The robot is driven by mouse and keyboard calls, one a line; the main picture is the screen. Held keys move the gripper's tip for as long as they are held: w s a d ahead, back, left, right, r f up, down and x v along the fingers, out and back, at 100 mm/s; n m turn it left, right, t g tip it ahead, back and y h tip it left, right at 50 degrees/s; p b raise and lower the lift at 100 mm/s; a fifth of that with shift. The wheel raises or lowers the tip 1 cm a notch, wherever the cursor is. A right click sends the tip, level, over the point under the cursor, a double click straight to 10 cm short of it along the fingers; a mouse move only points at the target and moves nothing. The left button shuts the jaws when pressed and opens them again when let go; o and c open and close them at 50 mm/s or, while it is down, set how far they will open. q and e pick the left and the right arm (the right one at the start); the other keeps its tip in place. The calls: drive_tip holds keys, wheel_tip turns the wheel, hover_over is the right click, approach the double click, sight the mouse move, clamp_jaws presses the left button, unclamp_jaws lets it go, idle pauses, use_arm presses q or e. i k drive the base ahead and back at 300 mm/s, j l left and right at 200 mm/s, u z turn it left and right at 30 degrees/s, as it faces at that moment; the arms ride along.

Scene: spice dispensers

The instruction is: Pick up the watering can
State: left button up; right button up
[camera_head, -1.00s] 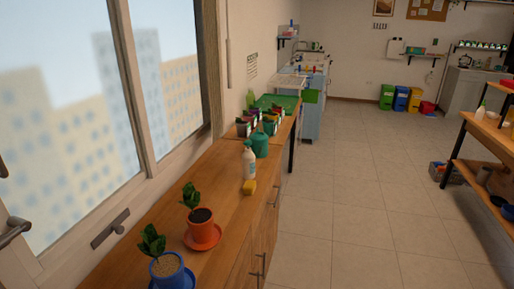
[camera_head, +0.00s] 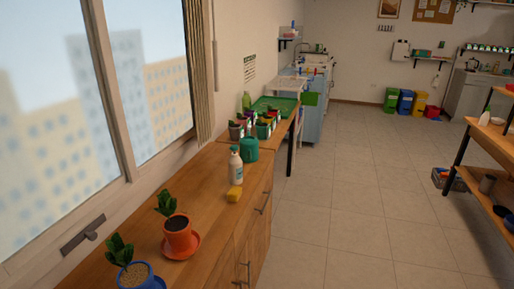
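A green watering can (camera_head: 250,149) stands at the far end of the near wooden counter (camera_head: 205,196), close to the wall. A white spray bottle (camera_head: 236,166) stands just in front of it and a yellow sponge (camera_head: 234,194) lies nearer still. The can's handle and spout are hard to make out at this size. Neither of my grippers shows in the head view.
An orange potted plant (camera_head: 178,233) on a saucer and a blue potted plant (camera_head: 133,275) stand on the near counter. Small pots and a green tray (camera_head: 275,105) are behind the can.

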sight(249, 146)
drive_tip(key=i+l+u, duration=0.25)
drive_tip(key=i+l, duration=0.2)
drive_tip(key=i+l+u, duration=0.15)
drive_tip(key=l, duration=0.25)
drive_tip(key=i+l+u, duration=0.1)
drive_tip(key=i+l, duration=0.15)
drive_tip(key=i+l+u, duration=0.15)
drive_tip(key=l, duration=0.25)
drive_tip(key=i+l+u, duration=0.1)
drive_tip(key=l, duration=0.3)
drive_tip(key=i+l+u, duration=0.15)
drive_tip(key=i+l, duration=0.1)
drive_tip(key=l, duration=0.1)
